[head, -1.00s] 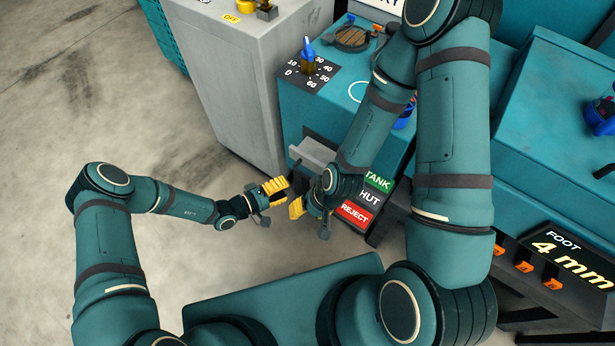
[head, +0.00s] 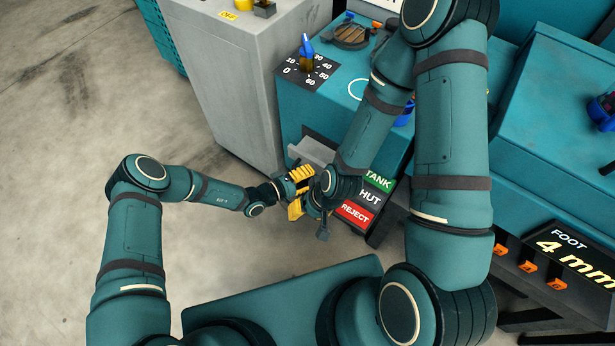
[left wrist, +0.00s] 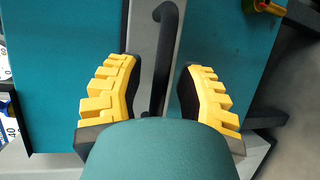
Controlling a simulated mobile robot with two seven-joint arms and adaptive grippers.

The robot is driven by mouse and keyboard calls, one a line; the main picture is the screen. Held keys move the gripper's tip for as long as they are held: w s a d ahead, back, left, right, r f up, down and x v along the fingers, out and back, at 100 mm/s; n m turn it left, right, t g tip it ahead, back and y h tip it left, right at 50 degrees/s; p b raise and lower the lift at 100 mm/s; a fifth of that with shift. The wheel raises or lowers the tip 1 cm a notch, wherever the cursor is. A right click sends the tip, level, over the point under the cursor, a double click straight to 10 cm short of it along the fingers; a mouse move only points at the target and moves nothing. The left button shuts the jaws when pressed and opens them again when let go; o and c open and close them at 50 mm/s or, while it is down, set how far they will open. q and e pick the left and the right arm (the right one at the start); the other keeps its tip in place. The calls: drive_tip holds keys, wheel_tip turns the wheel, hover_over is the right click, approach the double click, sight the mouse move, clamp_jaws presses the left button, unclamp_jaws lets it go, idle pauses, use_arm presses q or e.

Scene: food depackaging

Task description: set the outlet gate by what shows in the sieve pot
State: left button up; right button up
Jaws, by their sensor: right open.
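The grey outlet (head: 312,150) sticks out from the front of the teal machine. In the left wrist view, a black hooked lever (left wrist: 160,70) lies along a grey metal part between the spread yellow fingers of my left gripper (left wrist: 160,95). These fingers stand apart from the lever on both sides. In the head view, my left gripper (head: 300,180) is at the outlet and mostly hides the lever. My right gripper (head: 310,218) is open and empty, close below it. A sign reads TANK, HUT (first letter hidden) and REJECT (head: 355,213). I cannot make out the sieve pot's contents.
A grey cabinet (head: 235,80) stands to the left. Floor (head: 90,100) at left is clear.

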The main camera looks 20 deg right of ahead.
use_arm(q)
clamp_jaws()
drive_tip(key=s+a+p, duration=0.4)
drive_tip(key=a, duration=0.2)
drive_tip(key=shift+s, duration=0.35)
drive_tip(key=shift+f, duration=0.1)
drive_tip(key=shift+o, duration=1.5)
unclamp_jaws()
drive_tip(key=v, duration=1.2)
